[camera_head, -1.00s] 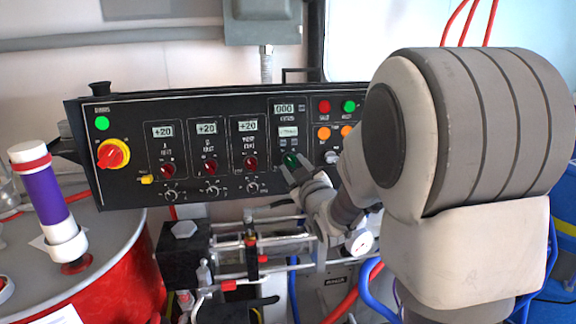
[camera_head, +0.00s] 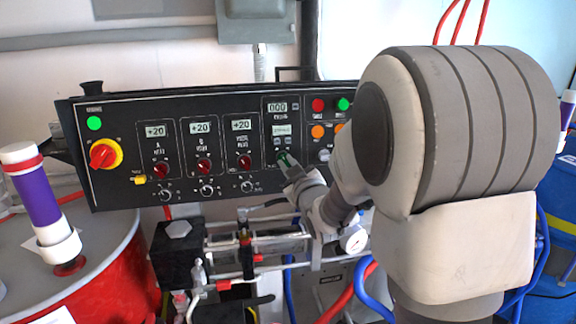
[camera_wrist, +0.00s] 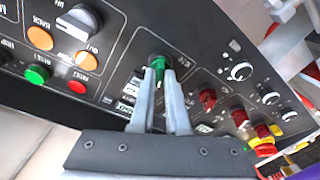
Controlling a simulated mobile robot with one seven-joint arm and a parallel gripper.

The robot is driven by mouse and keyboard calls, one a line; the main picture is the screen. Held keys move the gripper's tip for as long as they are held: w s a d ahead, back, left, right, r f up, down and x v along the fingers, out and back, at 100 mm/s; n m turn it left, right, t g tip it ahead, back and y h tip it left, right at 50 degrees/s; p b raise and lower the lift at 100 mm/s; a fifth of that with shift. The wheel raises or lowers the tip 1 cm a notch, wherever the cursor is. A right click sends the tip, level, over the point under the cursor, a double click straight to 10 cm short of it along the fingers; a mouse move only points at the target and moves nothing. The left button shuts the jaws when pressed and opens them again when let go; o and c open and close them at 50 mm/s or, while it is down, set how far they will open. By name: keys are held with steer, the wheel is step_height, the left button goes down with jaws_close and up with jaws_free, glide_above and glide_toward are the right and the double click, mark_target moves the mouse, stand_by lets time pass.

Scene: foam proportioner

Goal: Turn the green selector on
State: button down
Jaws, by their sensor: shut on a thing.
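The green selector (camera_head: 283,158) is a small knob on the black control panel (camera_head: 110,185), below the small displays right of the red knobs. In the wrist view the green selector (camera_wrist: 158,64) sits between the tips of the two grey fingers. My gripper (camera_wrist: 163,76) is shut on it from the front. In the head view my gripper (camera_head: 287,166) reaches the panel from the lower right and covers part of the selector. The exact angle of the selector is hard to read.
A row of red knobs (camera_head: 204,166) lies left of the selector. A red and yellow switch (camera_head: 104,154) is at the panel's left end. Orange buttons (camera_head: 318,131) are to the right. Pipes and a gauge (camera_head: 352,240) lie below the panel.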

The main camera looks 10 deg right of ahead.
steer(key=shift+f, duration=0.1)
steer(key=m+b, duration=0.2)
steer(key=b, duration=0.1)
steer(key=shift+f+h, duration=0.15)
steer(key=shift+h, duration=0.15)
steer(key=m+b, duration=0.4)
steer(key=shift+a+h, duration=0.1)
steer(key=shift+h, duration=0.3)
steer(key=shift+a+r+m+h+b, duration=0.15)
steer(key=shift+m+h+b, duration=0.4)
steer(key=shift+m+b, duration=1.1)
steer(key=shift+r+m+h+b, duration=0.15)
steer(key=shift+m+h+b, duration=0.6)
steer(key=shift+m, duration=1.6)
steer(key=c, duration=0.9)
jaws_free()
